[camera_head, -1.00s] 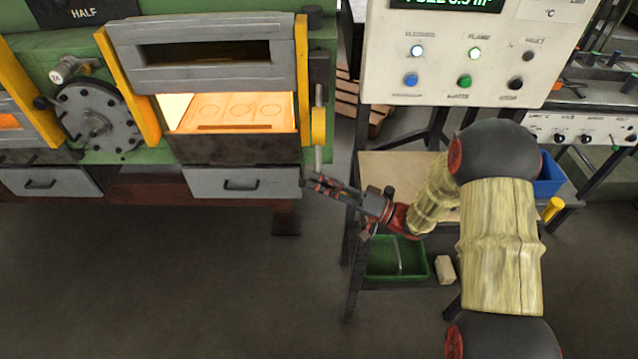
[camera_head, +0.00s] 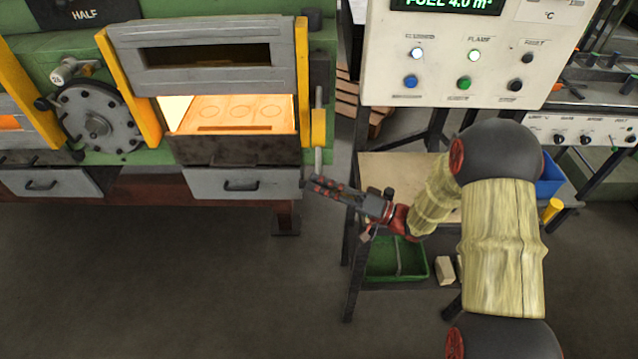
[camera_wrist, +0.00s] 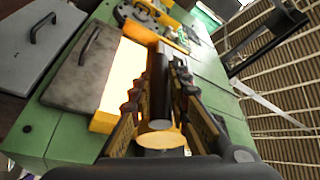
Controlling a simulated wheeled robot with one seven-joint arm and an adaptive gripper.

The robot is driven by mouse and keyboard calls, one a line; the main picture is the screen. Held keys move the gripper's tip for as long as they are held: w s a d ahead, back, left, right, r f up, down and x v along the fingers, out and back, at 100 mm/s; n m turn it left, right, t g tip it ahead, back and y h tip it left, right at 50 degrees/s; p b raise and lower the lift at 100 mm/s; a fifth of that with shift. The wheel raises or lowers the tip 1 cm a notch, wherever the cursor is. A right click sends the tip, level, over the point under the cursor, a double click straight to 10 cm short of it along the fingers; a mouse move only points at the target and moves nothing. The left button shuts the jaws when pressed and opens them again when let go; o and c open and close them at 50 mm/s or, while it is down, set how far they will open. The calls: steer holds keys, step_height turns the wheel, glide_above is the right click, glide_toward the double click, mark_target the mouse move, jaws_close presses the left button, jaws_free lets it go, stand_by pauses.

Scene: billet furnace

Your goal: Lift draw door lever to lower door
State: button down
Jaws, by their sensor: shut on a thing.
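The draw door (camera_head: 205,65), a grey slotted panel, stands raised over a glowing opening (camera_head: 235,112). The draw door lever (camera_head: 319,128) hangs at the door's right side, upright, with a yellow block on its grey rod. My gripper (camera_head: 312,183) comes from the right and is shut on the lever's lower end. The fingers partly hide the lever there.
A white control panel (camera_head: 450,50) on dark legs stands right of the furnace, above a shelf with a green tray (camera_head: 398,275). A grey drawer (camera_head: 240,183) sits below the opening. The floor (camera_head: 170,280) in front of the furnace is clear.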

steer(key=s+r+m+h+p, duration=0.2)
steer(key=r+m+p, duration=0.3)
steer(key=r+p, duration=0.7)
steer(key=s+r+m+h+p, duration=0.15)
steer(key=r+m+p, duration=0.35)
steer(key=r+p, duration=0.7)
steer(key=w+r+m+g+p, duration=0.1)
steer(key=w+r+p, duration=0.2)
steer(key=r, duration=0.6)
steer(key=shift+w+r+m+h+p, duration=0.25)
steer(key=shift+w+m+h+p, duration=0.15)
steer(key=shift+w, duration=0.15)
steer(key=shift+r, duration=0.15)
steer(key=c, duration=2.1)
jaws_free()
steer(key=o, duration=0.4)
steer(key=shift+f, duration=0.2)
steer(key=v, duration=1.2)
steer(key=shift+w+d, duration=0.1)
